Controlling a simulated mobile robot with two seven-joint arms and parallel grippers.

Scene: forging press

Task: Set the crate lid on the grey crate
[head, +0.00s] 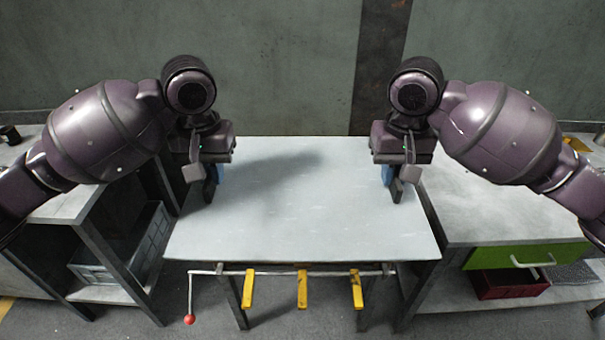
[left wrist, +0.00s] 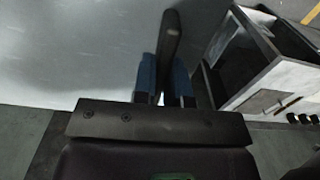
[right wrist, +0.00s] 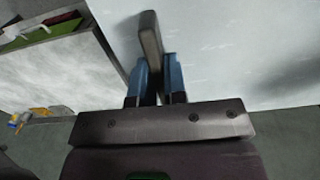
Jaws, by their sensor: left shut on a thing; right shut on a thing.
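What is under the panel is mostly hidden. A grey crate (head: 98,268) stands on the low shelf at the left.
A rod with yellow pieces (head: 302,290) and a red-knobbed lever (head: 190,318) runs below the panel's front edge. A worktop (head: 490,205) with a green drawer (head: 525,255) stands right, above a red bin (head: 510,285). A wall closes off the back.

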